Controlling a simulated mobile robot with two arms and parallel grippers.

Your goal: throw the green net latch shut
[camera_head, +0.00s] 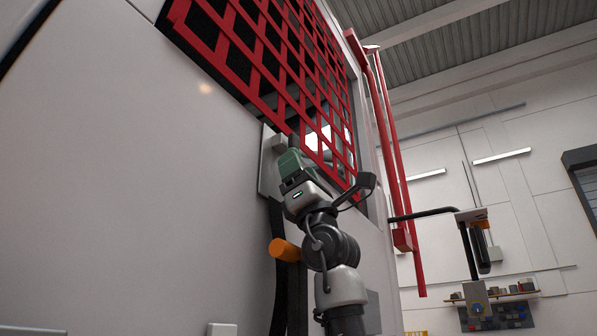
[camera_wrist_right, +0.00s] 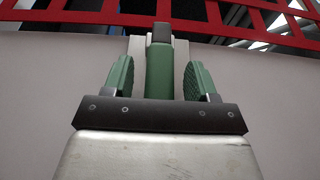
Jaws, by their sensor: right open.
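The green net latch (camera_wrist_right: 159,72) shows in the right wrist view as a green lever with a dark grey end, in front of a pale mounting plate (camera_wrist_right: 137,48). My right gripper (camera_wrist_right: 160,66) is open, with one green ribbed finger on each side of the lever. Narrow gaps show between the fingers and the lever. In the head view my right gripper (camera_head: 291,163) reaches up to the plate (camera_head: 268,170) at the net's lower edge; its fingers and the latch blend together there. The red net (camera_head: 281,72) covers the dark window opening. My left gripper is not in view.
The white truck side wall (camera_head: 130,170) fills the left. An orange cylinder (camera_head: 284,249) and a dark strap (camera_head: 279,290) are close to my right arm. Red bars (camera_head: 393,150) stand to the right. A shelf (camera_head: 500,295) is on the far wall.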

